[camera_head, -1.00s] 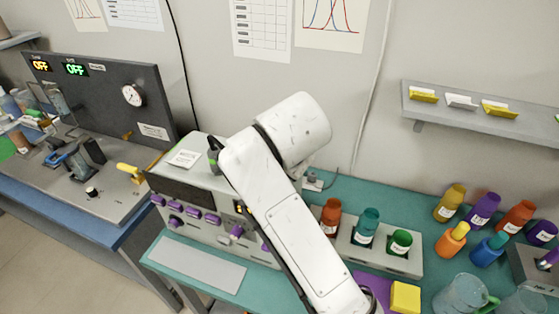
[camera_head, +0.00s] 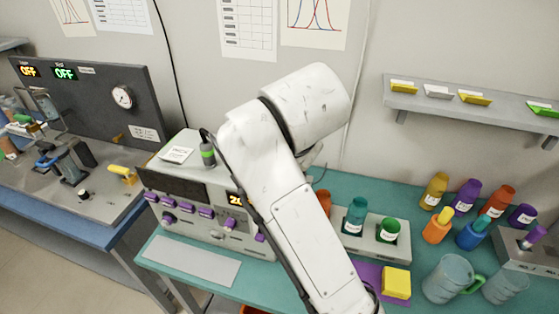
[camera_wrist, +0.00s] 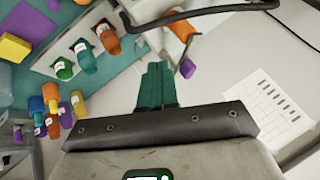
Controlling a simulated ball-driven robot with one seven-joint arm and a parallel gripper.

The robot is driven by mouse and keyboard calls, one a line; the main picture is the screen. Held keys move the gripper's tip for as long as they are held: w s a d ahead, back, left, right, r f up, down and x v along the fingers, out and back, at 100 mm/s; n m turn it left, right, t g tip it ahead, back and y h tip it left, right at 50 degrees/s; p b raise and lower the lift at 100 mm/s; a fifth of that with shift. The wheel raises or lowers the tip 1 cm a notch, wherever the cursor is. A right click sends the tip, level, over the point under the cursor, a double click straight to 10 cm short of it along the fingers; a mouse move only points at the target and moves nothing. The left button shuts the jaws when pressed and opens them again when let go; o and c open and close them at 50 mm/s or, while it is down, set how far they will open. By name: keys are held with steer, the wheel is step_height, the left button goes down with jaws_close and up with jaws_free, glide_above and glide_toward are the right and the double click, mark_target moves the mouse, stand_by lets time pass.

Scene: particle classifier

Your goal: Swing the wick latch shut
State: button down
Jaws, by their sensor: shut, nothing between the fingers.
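I cannot make out the wick latch with certainty in either view. A grey instrument box (camera_head: 213,222) with purple knobs stands left of my arm in the head view, and my arm hides its right part. My gripper (camera_wrist: 157,68) shows in the wrist view, its two teal fingers together with nothing between them. A black bent bar (camera_wrist: 200,13) crosses the top of that view. My gripper is hidden behind my arm in the head view.
A bottle rack (camera_head: 347,243) stands right of my arm, with several loose bottles and a glass jug (camera_head: 448,280) farther right. A yellow block (camera_head: 396,284) lies near the front. A shelf (camera_head: 470,103) juts from the wall. The left bench (camera_head: 85,200) carries a dark panel.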

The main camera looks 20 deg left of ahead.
steer(key=shift+a+b+v, duration=0.15)
steer(key=shift+b+v, duration=0.05)
steer(key=shift+v, duration=1)
steer(key=shift+a+b+v, duration=0.1)
steer(key=shift+b+v, duration=0.1)
steer(key=shift+v, duration=0.95)
steer(key=shift+s, duration=0.1)
steer(key=s+d+f+g+h+b, duration=0.1)
steer(key=s+d+f, duration=0.2)
steer(key=d+f, duration=0.9)
steer(key=s+d+f+g+h+b, duration=0.1)
steer(key=s+d+f, duration=0.2)
steer(key=d+f, duration=0.9)
steer(key=s+d+f+g+h, duration=0.1)
steer(key=s+d+f, duration=0.7)
steer(key=s, duration=0.3)
steer(key=s+d+f+n+g+h+b, duration=0.1)
steer(key=s+d+f+g, duration=0.1)
steer(key=s+d+f, duration=0.6)
steer(key=s+d, duration=0.3)
steer(key=s, duration=0.1)
steer(key=shift+s+f, duration=0.2)
steer(key=shift+s, duration=0.05)
steer(key=c, duration=1.8)
jaws_free()
